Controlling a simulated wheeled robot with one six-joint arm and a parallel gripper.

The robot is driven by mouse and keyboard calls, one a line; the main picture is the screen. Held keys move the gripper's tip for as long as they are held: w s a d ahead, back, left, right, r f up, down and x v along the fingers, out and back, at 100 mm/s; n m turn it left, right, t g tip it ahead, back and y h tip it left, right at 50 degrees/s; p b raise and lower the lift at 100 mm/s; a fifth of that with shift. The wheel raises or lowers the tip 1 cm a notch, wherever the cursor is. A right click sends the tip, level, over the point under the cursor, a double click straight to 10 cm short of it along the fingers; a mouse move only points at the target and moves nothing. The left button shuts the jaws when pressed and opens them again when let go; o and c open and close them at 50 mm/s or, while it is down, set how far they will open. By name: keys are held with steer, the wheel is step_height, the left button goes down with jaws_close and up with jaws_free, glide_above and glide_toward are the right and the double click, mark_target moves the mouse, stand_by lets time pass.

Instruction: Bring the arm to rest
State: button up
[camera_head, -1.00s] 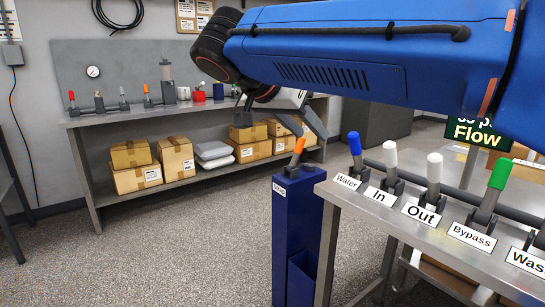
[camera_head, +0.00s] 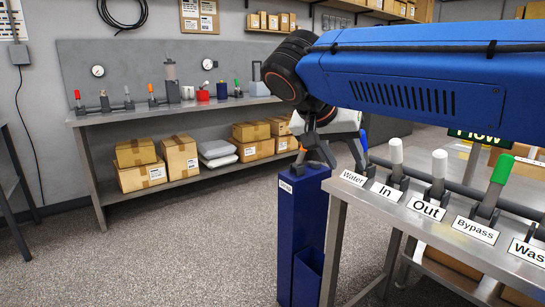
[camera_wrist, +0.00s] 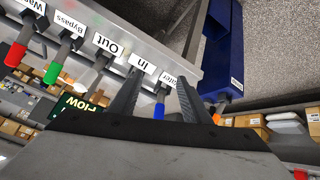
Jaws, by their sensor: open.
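My blue arm (camera_head: 420,85) reaches in from the right in the head view, in the air above the metal bench.
The metal bench (camera_head: 345,207) carries several labelled valves, with white handles (camera_head: 396,151) and a green handle (camera_head: 501,171). A workbench (camera_head: 85,120) with cartons (camera_head: 179,158) below stands against the back wall. The grey floor (camera_head: 180,250) at the front left is clear.

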steer(key=s+d+f+n+y, duration=0.3)
steer(key=s+d+f, duration=0.3)
steer(key=s+f, duration=0.3)
steer(key=s+d+f+n+y, duration=0.2)
steer(key=s+d+f, duration=0.5)
steer(key=f, duration=1)
steer(key=s+y, duration=0.1)
steer(key=s, duration=0.2)
steer(key=shift+s+f+n, duration=0.15)
steer(key=shift+n, duration=0.25)
steer(key=shift+d, duration=0.1)
